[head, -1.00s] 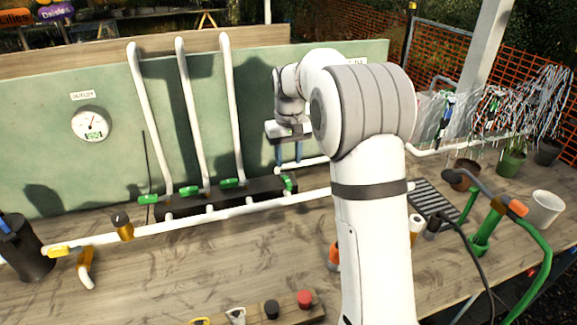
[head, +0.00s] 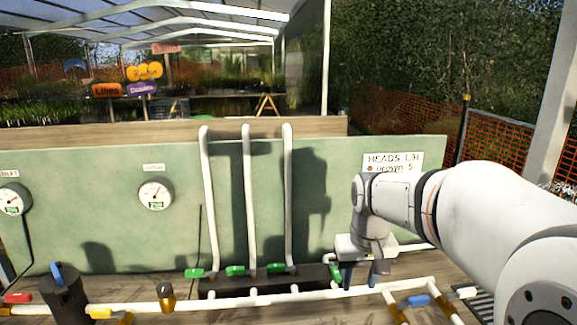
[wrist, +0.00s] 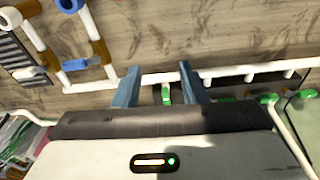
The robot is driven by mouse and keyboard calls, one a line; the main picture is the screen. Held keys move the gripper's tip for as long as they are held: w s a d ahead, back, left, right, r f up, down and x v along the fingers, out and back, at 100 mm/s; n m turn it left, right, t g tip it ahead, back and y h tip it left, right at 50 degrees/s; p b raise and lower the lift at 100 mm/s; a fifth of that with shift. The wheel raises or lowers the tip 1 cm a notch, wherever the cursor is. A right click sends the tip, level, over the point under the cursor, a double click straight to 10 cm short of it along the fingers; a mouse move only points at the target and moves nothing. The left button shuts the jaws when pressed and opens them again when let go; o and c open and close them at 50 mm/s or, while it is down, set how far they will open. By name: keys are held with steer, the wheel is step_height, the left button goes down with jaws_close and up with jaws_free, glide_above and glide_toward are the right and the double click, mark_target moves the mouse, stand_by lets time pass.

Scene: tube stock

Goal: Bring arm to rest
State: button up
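My gripper (head: 360,274) hangs at the end of my white arm, in front of the green panel at the right of the pipe row. In the wrist view, its two blue-grey fingers (wrist: 157,86) stand apart with nothing between them. A green valve handle (wrist: 166,94) on the white pipe shows beyond the gap between the fingers. I cannot tell how far it is from the fingertips.
Three upright white pipes (head: 247,200) rise from a dark block (head: 225,287) with green valves. A long white pipe (head: 230,304) runs along the bench. A black canister (head: 65,298) stands at left. Gauges (head: 156,195) hang on the green panel (head: 110,235).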

steer(key=s+f+t, duration=0.1)
steer(key=s+f, duration=0.3)
steer(key=s, duration=1.1)
steer(key=shift+s+d+m, duration=0.25)
steer(key=shift+s+m, duration=0.15)
